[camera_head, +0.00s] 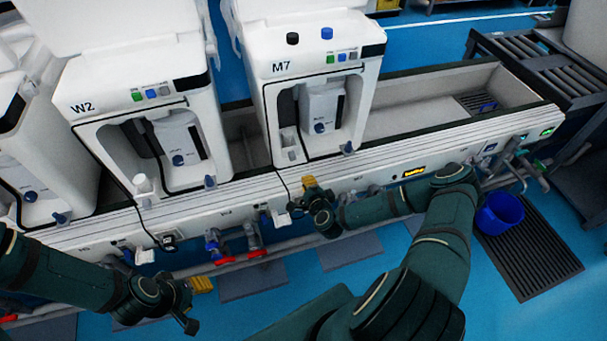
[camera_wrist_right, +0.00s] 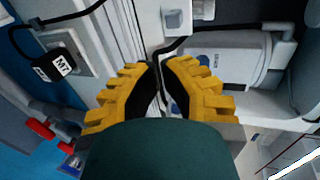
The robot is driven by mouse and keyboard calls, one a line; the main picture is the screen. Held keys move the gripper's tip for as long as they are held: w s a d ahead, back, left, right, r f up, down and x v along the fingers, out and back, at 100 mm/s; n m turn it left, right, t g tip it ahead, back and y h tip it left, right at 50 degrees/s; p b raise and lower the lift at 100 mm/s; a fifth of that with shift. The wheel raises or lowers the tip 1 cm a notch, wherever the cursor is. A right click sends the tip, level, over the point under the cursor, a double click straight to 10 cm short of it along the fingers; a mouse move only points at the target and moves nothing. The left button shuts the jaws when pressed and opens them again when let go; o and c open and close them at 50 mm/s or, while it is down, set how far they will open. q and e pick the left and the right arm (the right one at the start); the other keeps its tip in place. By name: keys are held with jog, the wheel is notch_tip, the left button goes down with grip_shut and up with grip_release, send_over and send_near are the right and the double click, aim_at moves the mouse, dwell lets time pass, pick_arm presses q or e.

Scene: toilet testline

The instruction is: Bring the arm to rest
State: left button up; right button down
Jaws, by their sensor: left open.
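My left gripper (camera_head: 201,285) is at the lower left in the head view, below the front rail of the bench. Its yellow fingertips are partly hidden behind my dark wrist; it is open, and no held object shows. My right gripper (camera_head: 310,183) is at the front rail, just below the M7 unit (camera_head: 270,85). In the right wrist view, the yellow fingers of my right gripper (camera_wrist_right: 162,67) lean together with a narrow gap at the tips. I cannot tell whether they are fully shut, and no object shows clearly between them.
The W2 unit (camera_head: 88,92) stands left of M7. The bench's front rail (camera_head: 420,160) carries connectors and red-handled valves (camera_head: 240,257). A blue bucket (camera_head: 499,213) stands on a dark grate (camera_head: 530,255) at right. A black plug marked M7 (camera_wrist_right: 55,65) is near the right gripper.

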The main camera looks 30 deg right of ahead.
jog(key=shift+v, duration=1.1)
jog(key=shift+a, duration=0.15)
